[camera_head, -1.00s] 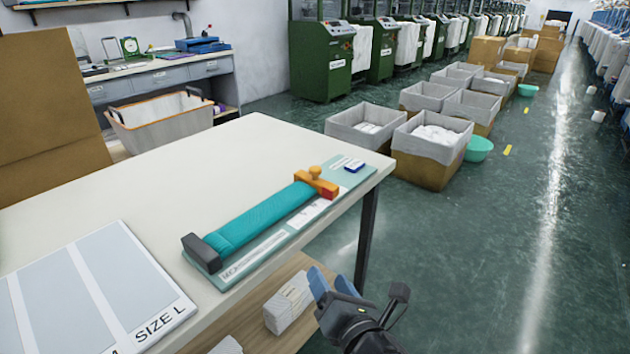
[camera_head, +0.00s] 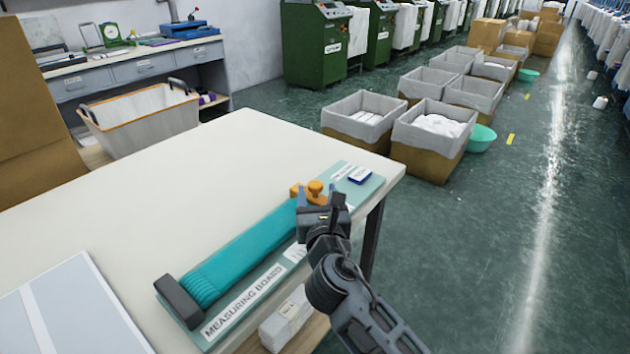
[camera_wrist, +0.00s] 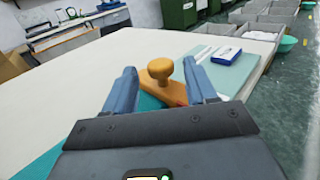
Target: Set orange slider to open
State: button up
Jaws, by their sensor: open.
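The orange slider (camera_head: 313,188) with its round knob sits at the far right end of the teal ribbed piece (camera_head: 235,258) on the measuring board (camera_head: 240,303). In the wrist view the orange slider (camera_wrist: 160,76) shows between the fingers of my gripper (camera_wrist: 160,88). My gripper is open, with one blue-grey finger on each side of the knob and a visible gap to each. In the head view my gripper (camera_head: 322,203) is over the right end of the board and hides part of the slider. Whether the fingers touch the slider's base cannot be told.
The white table (camera_head: 190,195) has clear room behind the board. A dark block (camera_head: 178,300) stands at the board's left end. A small blue-and-white item (camera_head: 360,175) lies on its right end. A panelled sheet (camera_head: 75,310) lies at left. Lined bins (camera_head: 432,130) stand beyond.

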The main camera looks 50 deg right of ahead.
aim_at(316, 189)
jog(key=shift+x, duration=2)
jog(key=shift+c, duration=0.3)
grip_shut()
